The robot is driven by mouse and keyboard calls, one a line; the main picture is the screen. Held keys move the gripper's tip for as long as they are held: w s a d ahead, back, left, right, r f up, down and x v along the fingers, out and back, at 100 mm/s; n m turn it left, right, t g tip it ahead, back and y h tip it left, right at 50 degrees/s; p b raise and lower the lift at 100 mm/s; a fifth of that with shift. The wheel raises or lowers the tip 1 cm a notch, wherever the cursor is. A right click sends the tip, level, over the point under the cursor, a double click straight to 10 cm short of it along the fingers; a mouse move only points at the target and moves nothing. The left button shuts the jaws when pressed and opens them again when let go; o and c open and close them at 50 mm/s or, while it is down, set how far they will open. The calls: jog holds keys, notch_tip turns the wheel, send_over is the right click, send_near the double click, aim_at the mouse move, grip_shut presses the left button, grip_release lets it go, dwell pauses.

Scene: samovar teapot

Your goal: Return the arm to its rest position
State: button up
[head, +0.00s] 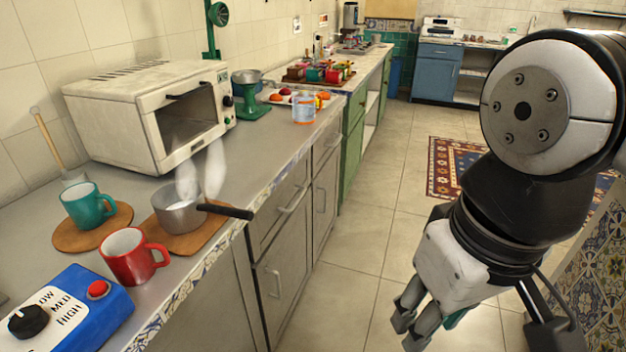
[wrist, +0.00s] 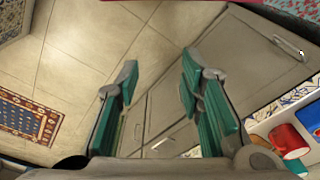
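My gripper (head: 408,318) hangs over the floor to the right of the counter in the head view, pointing down. In the wrist view my gripper (wrist: 157,80) shows two green-padded fingers spread apart with nothing between them. My arm is folded at the right of the head view. No object is touched by the fingers.
The counter (head: 255,140) holds a steaming pot (head: 178,214), a teal mug (head: 86,206), a red mug (head: 132,256), a blue control box (head: 75,308) and a white oven (head: 150,110). A patterned rug (head: 450,160) lies on the floor. Floor beside the counter is clear.

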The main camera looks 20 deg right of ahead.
dwell(0.4)
notch_tip(320, 180, up, 16)
jog(key=t+p, duration=0.2)
jog(key=p, duration=1.2)
jog(key=shift+t, duration=0.4)
